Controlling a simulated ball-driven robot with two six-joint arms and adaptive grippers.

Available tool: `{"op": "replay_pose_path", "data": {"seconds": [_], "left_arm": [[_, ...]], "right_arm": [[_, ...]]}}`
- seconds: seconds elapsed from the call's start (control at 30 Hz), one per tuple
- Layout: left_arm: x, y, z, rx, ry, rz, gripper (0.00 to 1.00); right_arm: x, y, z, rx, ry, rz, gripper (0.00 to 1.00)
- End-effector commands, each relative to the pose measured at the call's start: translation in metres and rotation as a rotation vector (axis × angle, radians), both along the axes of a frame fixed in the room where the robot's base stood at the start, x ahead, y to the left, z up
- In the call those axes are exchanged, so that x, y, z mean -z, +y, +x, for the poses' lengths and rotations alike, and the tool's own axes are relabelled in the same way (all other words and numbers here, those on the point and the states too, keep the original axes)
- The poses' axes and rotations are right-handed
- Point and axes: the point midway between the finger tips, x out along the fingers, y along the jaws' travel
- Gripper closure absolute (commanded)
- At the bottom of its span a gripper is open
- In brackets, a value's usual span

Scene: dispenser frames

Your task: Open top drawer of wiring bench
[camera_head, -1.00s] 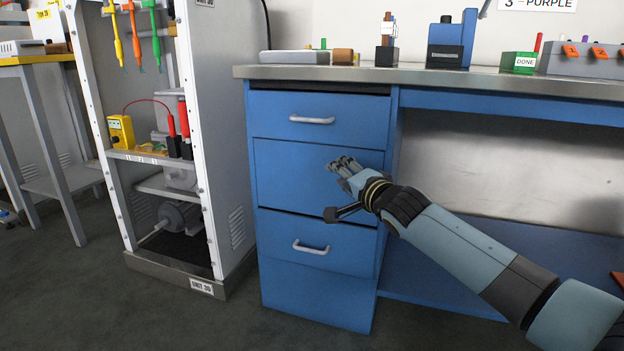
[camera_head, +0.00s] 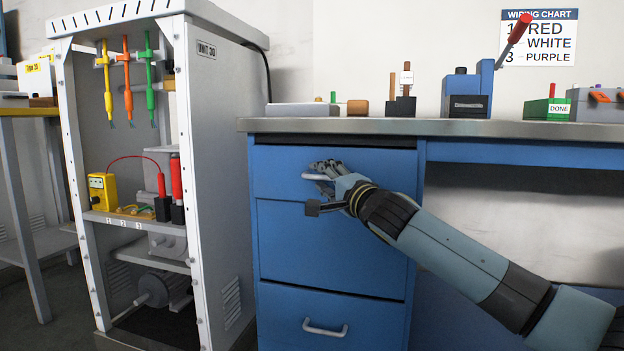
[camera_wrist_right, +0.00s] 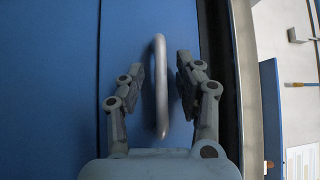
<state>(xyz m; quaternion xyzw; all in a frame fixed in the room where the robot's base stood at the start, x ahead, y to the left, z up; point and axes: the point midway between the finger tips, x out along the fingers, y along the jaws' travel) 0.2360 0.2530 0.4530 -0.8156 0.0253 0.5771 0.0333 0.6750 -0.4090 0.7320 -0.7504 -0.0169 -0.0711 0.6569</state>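The wiring bench (camera_head: 480,127) has a metal top and blue drawers at its left end. Its top drawer (camera_head: 280,165) looks shut, with a dark gap above its front. My right gripper (camera_head: 323,172) is at the drawer's silver handle (camera_head: 312,177) and partly covers it. In the right wrist view the handle (camera_wrist_right: 161,90) stands between the two fingers of my right gripper (camera_wrist_right: 160,68). The fingers are apart, one on each side, with visible gaps to the bar. My left gripper is not in view.
A lower drawer with its own handle (camera_head: 325,328) is below. A grey cabinet (camera_head: 215,120) with hanging tools stands left of the bench. The benchtop carries a blue lever device (camera_head: 468,92) and a green DONE box (camera_head: 547,108). A wiring chart (camera_head: 538,38) hangs on the wall.

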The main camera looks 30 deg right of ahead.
Motion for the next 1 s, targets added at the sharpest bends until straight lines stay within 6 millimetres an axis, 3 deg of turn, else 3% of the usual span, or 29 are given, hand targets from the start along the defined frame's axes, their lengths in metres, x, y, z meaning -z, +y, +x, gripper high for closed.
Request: {"op": "replay_pose_path", "data": {"seconds": [0.27, 0.53, 1.0], "left_arm": [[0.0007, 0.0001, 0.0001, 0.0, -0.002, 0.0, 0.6], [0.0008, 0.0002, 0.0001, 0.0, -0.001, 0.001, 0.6], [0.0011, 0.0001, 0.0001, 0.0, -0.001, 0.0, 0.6]], "right_arm": [[-0.0002, -0.0005, -0.0003, 0.001, 0.0, 0.0, 0.66], [0.0002, -0.0005, -0.0003, 0.001, 0.001, 0.0, 1.0], [0.0023, -0.0007, -0.0007, 0.003, 0.005, 0.0, 1.0]]}}
